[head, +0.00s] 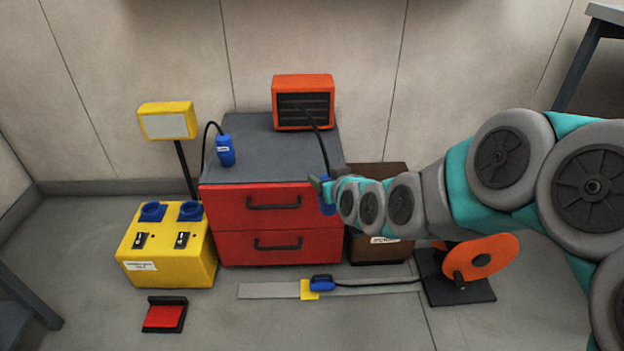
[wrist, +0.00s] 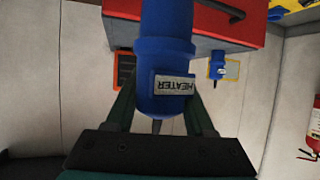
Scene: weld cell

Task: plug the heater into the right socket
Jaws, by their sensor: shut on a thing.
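My gripper (head: 318,184) is in front of the red cabinet's right side, shut on a blue plug (head: 327,206). In the wrist view the plug (wrist: 166,45) fills the space between my fingers (wrist: 160,100), and its label reads HEATER. The orange heater (head: 303,103) stands on the cabinet top, and its dark cord runs down toward my gripper. The yellow socket box (head: 165,265) is on the floor at left with two blue sockets on top. The right socket (head: 190,211) and left socket (head: 152,212) both look empty. My gripper is well right of the box and apart from it.
A yellow lamp (head: 166,123) rises behind the box. A floor plug (head: 321,283), orange reel (head: 480,257) and red pedal (head: 165,315) lie in front.

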